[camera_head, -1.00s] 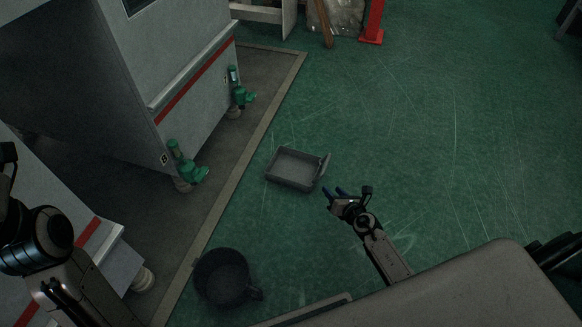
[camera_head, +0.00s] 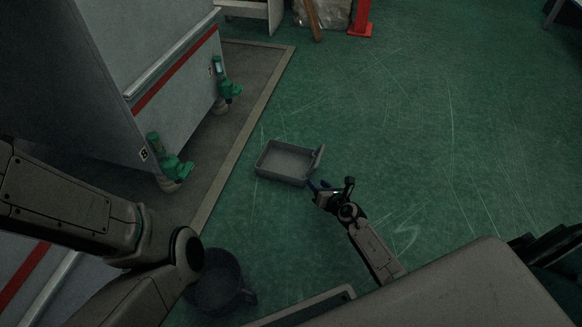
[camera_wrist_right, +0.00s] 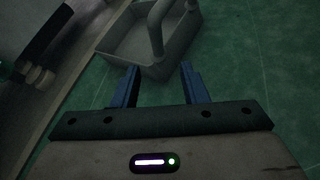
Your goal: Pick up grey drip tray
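The grey drip tray (camera_head: 284,162) lies on the green floor in the middle of the head view. It is a shallow rectangular box with a raised handle at its right end. In the right wrist view the tray (camera_wrist_right: 127,45) lies just beyond the fingertips, its handle rising between and above them. My right gripper (camera_head: 318,187) is at the tray's near right side, close to the handle end. Its two blue fingers are apart with nothing between them in the right wrist view (camera_wrist_right: 158,72). My left arm reaches in from the left, but its gripper is not visible.
A dark round bucket (camera_head: 220,284) stands on the floor at the lower left, partly behind my left arm. A grey machine (camera_head: 75,75) with green valve-like fittings (camera_head: 176,166) stands at the left on a dark strip.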

